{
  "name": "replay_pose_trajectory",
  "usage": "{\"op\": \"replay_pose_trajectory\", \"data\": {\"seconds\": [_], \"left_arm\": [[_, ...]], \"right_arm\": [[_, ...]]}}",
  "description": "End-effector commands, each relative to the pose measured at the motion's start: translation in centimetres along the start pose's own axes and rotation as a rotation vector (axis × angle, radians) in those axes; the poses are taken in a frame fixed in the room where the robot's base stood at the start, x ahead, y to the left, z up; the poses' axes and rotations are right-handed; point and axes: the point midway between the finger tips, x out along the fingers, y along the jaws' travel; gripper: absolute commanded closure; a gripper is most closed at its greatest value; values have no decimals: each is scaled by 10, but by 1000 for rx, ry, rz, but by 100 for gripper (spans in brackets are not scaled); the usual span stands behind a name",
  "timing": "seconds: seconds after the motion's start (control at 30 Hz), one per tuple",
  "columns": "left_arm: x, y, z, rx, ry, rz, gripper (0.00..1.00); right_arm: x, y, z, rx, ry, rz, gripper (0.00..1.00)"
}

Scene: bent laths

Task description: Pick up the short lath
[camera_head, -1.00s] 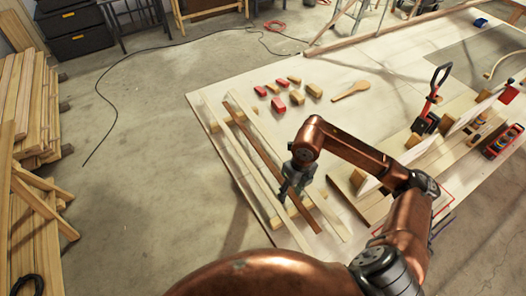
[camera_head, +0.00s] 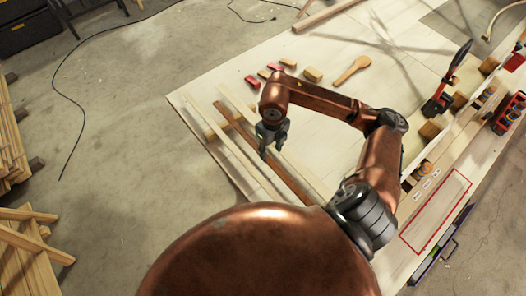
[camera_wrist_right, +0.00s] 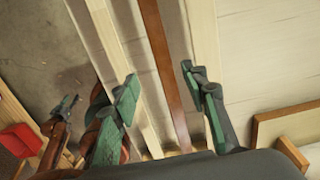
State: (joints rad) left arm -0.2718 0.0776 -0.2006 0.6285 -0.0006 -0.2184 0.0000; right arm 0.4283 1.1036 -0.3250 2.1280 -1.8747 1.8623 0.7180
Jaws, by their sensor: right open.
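A thin reddish-brown lath (camera_head: 291,182) lies on the table between a left pale lath (camera_head: 222,150) and a right pale lath (camera_head: 304,172). I cannot tell which lath is the short one. My right gripper (camera_head: 271,152) is open and empty above the brown lath. In the right wrist view, its spread fingers (camera_wrist_right: 160,75) stand on either side of the brown lath (camera_wrist_right: 160,45), and their height above it is unclear. What looks like my left gripper (camera_wrist_right: 64,108) shows small at the left of that view. My right arm hides part of the right pale lath.
A red-handled tool (camera_head: 445,85) stands to the right, near a red outlined area (camera_head: 436,212).

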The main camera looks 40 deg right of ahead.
Motion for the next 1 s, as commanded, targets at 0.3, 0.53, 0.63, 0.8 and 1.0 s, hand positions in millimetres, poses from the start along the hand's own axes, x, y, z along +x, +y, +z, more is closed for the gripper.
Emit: {"op": "replay_pose_trajectory", "data": {"seconds": [0.3,0.53,0.63,0.8,1.0], "left_arm": [[-7,4,50,-12,-60,4,60],[-14,3,49,-12,-60,2,60],[-14,0,32,-8,-38,0,60],[-13,-1,14,-5,-14,-1,60],[-13,-1,19,-6,-22,-1,60]], "right_arm": [[30,-2,0,3,6,0,59],[62,-4,-6,3,7,2,59],[73,-3,-5,0,5,1,59],[79,-4,-4,-1,3,-1,59],[79,-4,-4,-2,3,-1,64]]}}
